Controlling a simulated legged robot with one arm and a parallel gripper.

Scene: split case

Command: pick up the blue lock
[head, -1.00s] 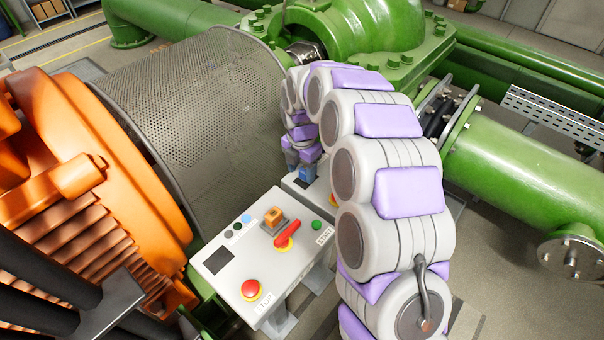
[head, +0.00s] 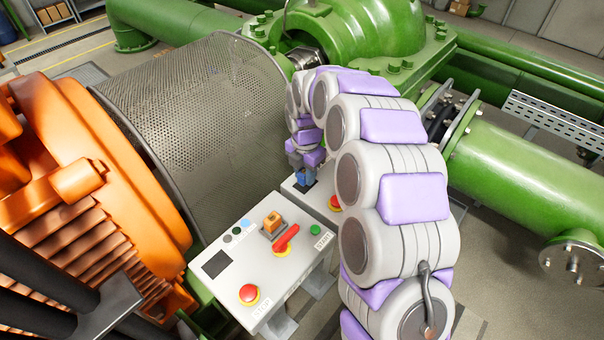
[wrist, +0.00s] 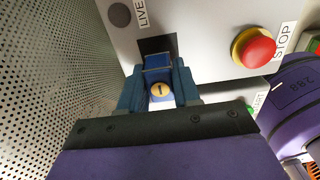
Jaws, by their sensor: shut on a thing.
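The blue lock (wrist: 158,66) shows in the wrist view between my gripper's two fingers (wrist: 159,88), with a round brass keyhole face toward the camera. My gripper is shut on it, in front of a dark square on the light grey panel (wrist: 205,50). I cannot tell whether the lock touches the panel. In the head view my gripper (head: 304,176) is small at the far panel, and the blue lock there is hard to tell from the fingers.
A red stop button (wrist: 253,47) is right of the lock. The nearer control panel (head: 225,290) carries an orange lock (head: 272,222), a red handle (head: 286,240) and a red button (head: 249,294). A perforated metal guard (head: 205,115) stands close on the left.

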